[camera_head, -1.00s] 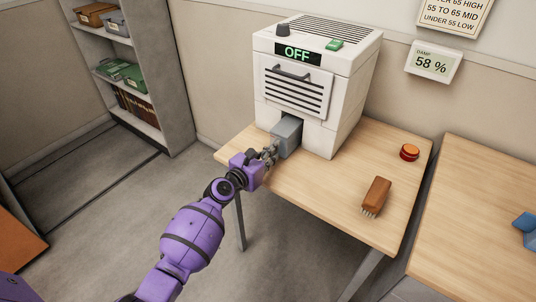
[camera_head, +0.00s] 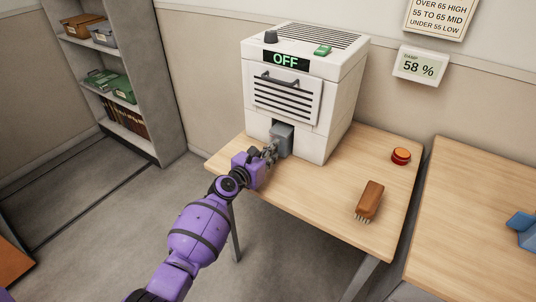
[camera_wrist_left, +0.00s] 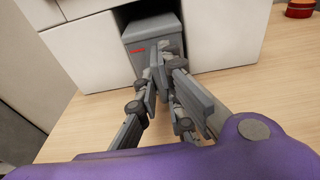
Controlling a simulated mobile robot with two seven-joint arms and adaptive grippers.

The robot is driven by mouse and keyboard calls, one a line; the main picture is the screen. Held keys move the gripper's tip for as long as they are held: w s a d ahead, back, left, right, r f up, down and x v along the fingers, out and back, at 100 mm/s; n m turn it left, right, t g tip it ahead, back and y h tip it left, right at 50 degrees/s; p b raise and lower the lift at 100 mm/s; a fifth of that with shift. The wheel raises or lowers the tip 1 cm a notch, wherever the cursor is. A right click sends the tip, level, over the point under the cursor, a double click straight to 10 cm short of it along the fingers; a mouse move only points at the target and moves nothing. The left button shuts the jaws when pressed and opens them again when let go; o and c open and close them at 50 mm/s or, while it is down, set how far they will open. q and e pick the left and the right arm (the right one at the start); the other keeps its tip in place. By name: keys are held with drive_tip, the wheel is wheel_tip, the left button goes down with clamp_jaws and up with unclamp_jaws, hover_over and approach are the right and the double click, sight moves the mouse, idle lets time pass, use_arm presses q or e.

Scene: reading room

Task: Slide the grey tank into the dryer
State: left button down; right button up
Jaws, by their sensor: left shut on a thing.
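The white dryer (camera_head: 286,92) stands on the wooden table with its display reading OFF. The grey tank (camera_head: 283,138) sits partly inside the dark opening low on the dryer's front, its near end sticking out. In the left wrist view the tank (camera_wrist_left: 151,32) shows a red mark on its front face. My left gripper (camera_head: 271,152) is at the tank's front end, shut on it; its fingers (camera_wrist_left: 166,62) hide part of that face. The hold itself is partly hidden by the fingers. My right gripper is not in view.
A second table (camera_head: 475,200) stands further right with a blue object (camera_head: 521,228). Shelves (camera_head: 150,110) stand at left.

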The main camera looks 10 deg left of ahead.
sight(277, 150)
use_arm(q)
drive_tip(key=shift+r+b+x, duration=0.2)
drive_tip(key=shift+b+x, duration=0.6)
drive_tip(key=shift+x, duration=1.35)
drive_tip(key=shift+w+d+r, duration=0.15)
drive_tip(key=shift+w, duration=0.1)
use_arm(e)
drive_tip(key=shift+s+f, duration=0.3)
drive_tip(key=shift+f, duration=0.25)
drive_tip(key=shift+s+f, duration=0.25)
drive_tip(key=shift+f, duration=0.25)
use_arm(q)
drive_tip(key=c, duration=1.8)
unclamp_jaws()
drive_tip(key=shift+o, duration=1.4)
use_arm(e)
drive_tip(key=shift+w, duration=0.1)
